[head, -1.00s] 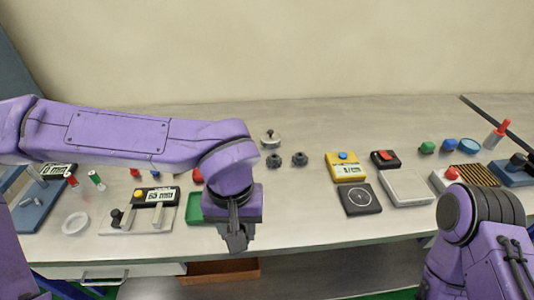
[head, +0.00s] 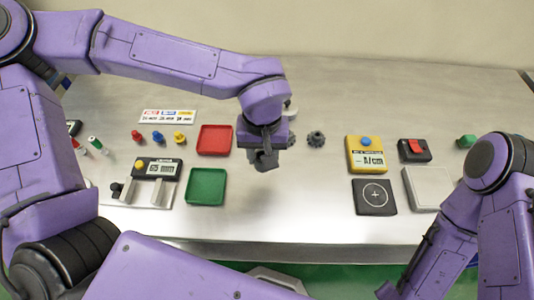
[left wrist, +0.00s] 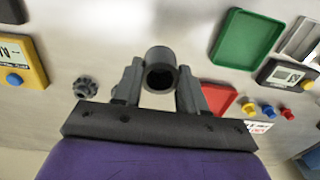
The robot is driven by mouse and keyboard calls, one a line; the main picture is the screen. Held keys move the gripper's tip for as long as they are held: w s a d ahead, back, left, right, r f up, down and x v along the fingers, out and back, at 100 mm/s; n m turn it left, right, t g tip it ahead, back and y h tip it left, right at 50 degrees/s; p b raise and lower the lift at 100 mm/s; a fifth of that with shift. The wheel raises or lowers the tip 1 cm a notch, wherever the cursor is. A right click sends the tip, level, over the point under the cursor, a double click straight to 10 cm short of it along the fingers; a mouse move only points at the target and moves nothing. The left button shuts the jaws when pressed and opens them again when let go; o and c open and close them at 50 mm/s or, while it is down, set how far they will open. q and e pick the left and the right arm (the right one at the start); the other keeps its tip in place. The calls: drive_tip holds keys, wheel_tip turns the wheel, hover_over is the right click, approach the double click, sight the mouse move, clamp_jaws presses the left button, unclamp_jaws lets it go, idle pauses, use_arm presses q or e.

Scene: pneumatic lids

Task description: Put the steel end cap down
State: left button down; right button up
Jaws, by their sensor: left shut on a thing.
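My left gripper (head: 264,162) hangs over the metal table, to the right of the green tray. It is shut on a dark grey, hollow, round piece, which I take for the steel end cap (left wrist: 161,57). In the left wrist view the cap sits between the two fingers, with its open end towards the camera. In the head view it is small and dark, hard to tell from the fingers. I cannot tell its exact height; it looks clear of the table. My right gripper is not in view; only my right arm shows.
A red tray (head: 214,140) and a green tray (head: 206,186) lie left of the gripper. A dark toothed knob (head: 316,139) stands behind it to the right. A black pad (head: 374,197) and a yellow meter (head: 367,155) lie farther right. The table between green tray and pad is bare.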

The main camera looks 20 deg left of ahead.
use_arm(q)
drive_tip(key=w+f, duration=0.2)
drive_tip(key=shift+w+a+f, duration=0.1)
drive_tip(key=shift+f, duration=0.25)
drive_tip(key=f, duration=0.2)
drive_tip(key=w+f, duration=0.1)
drive_tip(key=f, duration=0.1)
drive_tip(key=shift+w+f+p, duration=0.1)
drive_tip(key=shift+f+p, duration=0.25)
drive_tip(key=c, duration=0.6)
unclamp_jaws()
drive_tip(key=shift+f, duration=0.1)
